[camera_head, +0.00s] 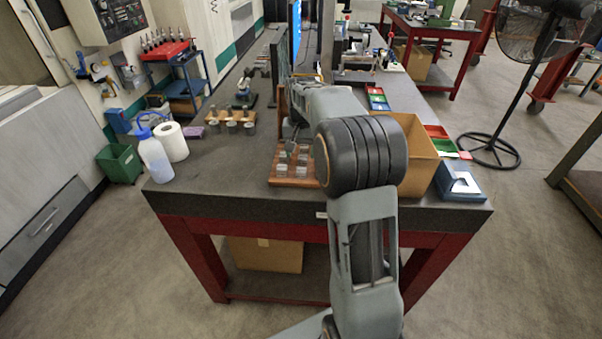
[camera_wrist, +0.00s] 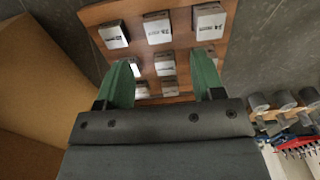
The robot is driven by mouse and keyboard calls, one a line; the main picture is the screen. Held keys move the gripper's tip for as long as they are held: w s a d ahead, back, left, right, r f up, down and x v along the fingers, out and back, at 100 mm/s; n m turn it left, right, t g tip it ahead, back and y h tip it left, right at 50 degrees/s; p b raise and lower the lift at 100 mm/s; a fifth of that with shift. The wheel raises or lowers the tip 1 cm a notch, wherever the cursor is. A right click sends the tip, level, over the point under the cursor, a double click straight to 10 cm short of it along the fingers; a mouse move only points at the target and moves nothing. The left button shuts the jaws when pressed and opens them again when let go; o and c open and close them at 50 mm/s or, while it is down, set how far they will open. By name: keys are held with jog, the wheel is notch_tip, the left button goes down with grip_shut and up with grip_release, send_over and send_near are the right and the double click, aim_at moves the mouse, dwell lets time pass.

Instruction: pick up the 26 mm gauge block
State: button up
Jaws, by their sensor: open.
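Several small metal gauge blocks stand in rows on a wooden tray (camera_head: 273,180), which also fills the top of the wrist view (camera_wrist: 185,25). Their labels are too small to read surely, so I cannot tell which is the 26 mm one. My gripper (camera_wrist: 163,66) has two green fingers, spread apart over the tray. A block (camera_wrist: 165,64) shows between the fingertips, with no clear contact. Other blocks, including a centre one (camera_wrist: 157,27) and a right one (camera_wrist: 208,21), lie beyond. In the head view my arm hides much of the gripper and part of the tray.
A cardboard box (camera_head: 419,155) stands close to the right of the tray; it fills the left of the wrist view (camera_wrist: 40,95). A white bottle (camera_head: 154,158) and paper roll (camera_head: 172,142) stand at left. The dark bench top (camera_head: 220,178) is clear left of the tray.

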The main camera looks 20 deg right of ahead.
aim_at(302, 169)
jog(key=shift+s+f+p, duration=0.1)
jog(key=shift+f+p, duration=0.3)
jog(key=shift+f, duration=2.9)
jog(key=shift+c, duration=0.3)
jog(key=c, duration=1)
